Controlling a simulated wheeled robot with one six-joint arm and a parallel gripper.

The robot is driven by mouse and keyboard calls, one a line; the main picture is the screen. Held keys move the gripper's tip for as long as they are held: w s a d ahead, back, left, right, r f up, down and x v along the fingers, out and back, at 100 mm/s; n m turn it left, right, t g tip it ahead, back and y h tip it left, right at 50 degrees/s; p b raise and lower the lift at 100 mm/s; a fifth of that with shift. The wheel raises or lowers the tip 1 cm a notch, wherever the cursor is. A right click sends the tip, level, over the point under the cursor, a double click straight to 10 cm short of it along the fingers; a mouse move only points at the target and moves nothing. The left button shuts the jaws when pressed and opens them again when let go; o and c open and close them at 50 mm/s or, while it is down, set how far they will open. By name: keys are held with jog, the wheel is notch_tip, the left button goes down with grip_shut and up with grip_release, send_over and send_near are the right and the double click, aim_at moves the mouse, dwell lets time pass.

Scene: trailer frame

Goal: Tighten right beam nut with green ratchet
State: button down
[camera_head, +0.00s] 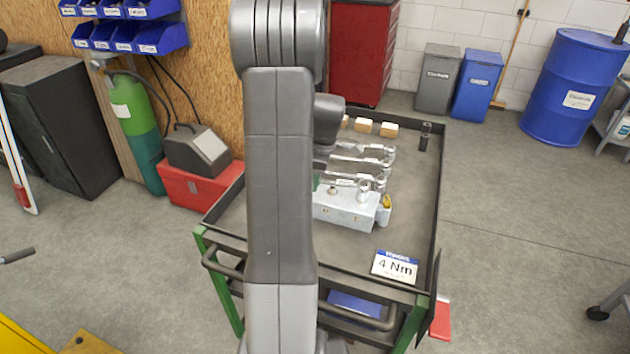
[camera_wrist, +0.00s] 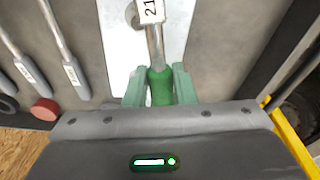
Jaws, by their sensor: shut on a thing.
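The green ratchet (camera_wrist: 160,90) shows in the wrist view as a green handle with a metal shaft and a white label reading 21. My gripper (camera_wrist: 160,72) is shut on this handle, one green finger on each side. In the head view my arm hides most of the gripper. A pale metal block (camera_head: 340,210) lies on the cart under the held tool, and its bright top (camera_wrist: 182,20) is below the shaft in the wrist view. I cannot tell whether the ratchet touches it. I cannot make out a right beam nut in either view.
The dark cart tray (camera_head: 415,230) has a raised rim. Other metal wrenches (camera_head: 362,163) lie behind the block, with wooden blocks (camera_head: 364,126) and dark sockets (camera_head: 425,136) farther back.

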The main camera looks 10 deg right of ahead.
jog(key=shift+w+d+m, duration=0.2)
jog(key=shift+w+m, duration=0.2)
jog(key=shift+w, duration=0.15)
jog(key=shift+w+d+m, duration=0.5)
jog(key=shift+w+m, duration=0.3)
jog(key=shift+m, duration=0.1)
jog(key=shift+r, duration=0.1)
jog(key=shift+s+a+n+b, duration=0.3)
jog(key=shift+s+a+n, duration=0.1)
jog(key=shift+s+n, duration=0.5)
jog(key=shift+s+a+n+b, duration=0.25)
jog(key=shift+s+a+n, duration=0.15)
jog(key=shift+s+n, duration=0.45)
jog(key=s+d+n+g+b, duration=0.1)
jog(key=s+n+b, duration=0.1)
jog(key=s+n, duration=0.7)
jog(key=shift+s, duration=0.45)
